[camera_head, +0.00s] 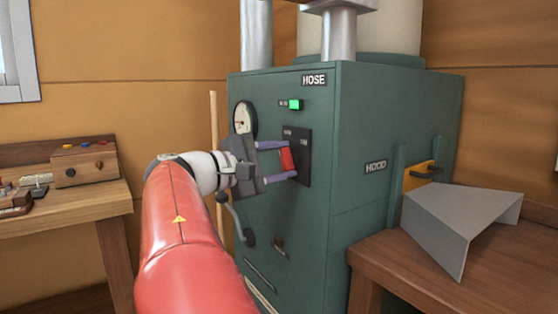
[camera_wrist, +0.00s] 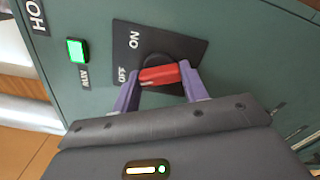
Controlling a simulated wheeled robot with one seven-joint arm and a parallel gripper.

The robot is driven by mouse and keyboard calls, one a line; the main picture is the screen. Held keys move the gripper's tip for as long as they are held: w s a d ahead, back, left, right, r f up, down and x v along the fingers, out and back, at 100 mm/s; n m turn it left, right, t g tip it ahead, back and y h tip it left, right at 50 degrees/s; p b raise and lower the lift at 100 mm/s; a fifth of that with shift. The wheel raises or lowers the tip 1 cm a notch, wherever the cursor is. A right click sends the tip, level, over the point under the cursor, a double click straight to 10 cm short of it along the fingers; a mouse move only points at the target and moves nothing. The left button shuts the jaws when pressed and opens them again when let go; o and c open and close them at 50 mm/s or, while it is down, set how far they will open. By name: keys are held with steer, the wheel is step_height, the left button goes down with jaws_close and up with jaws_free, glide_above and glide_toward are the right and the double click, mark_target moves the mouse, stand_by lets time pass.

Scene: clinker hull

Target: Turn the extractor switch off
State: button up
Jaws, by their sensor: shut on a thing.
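The extractor switch is a red handle (camera_head: 286,158) on a black plate (camera_head: 303,164) on the front of a green cabinet (camera_head: 330,220). My gripper (camera_head: 288,161) is shut on the handle, one purple finger above it and one below. In the wrist view the red handle (camera_wrist: 160,75) lies between the fingertips, and its end points toward the OFF label (camera_wrist: 122,75). The ON label (camera_wrist: 134,40) is to the side, away from that end. A green lamp (camera_head: 295,104) above the plate is lit. The handle's far parts are partly hidden by the fingers.
A gauge (camera_head: 244,117) and a crank lever (camera_head: 236,222) are on the cabinet front, close to my wrist. A bench with a wooden control box (camera_head: 84,163) stands at the left. A grey bent sheet (camera_head: 460,222) rests on a wooden table (camera_head: 500,285) at the right.

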steer(key=o, duration=1)
steer(key=shift+a, duration=0.1)
steer(key=v, duration=0.7)
steer(key=shift+s+a, duration=0.25)
steer(key=shift+a, duration=0.1)
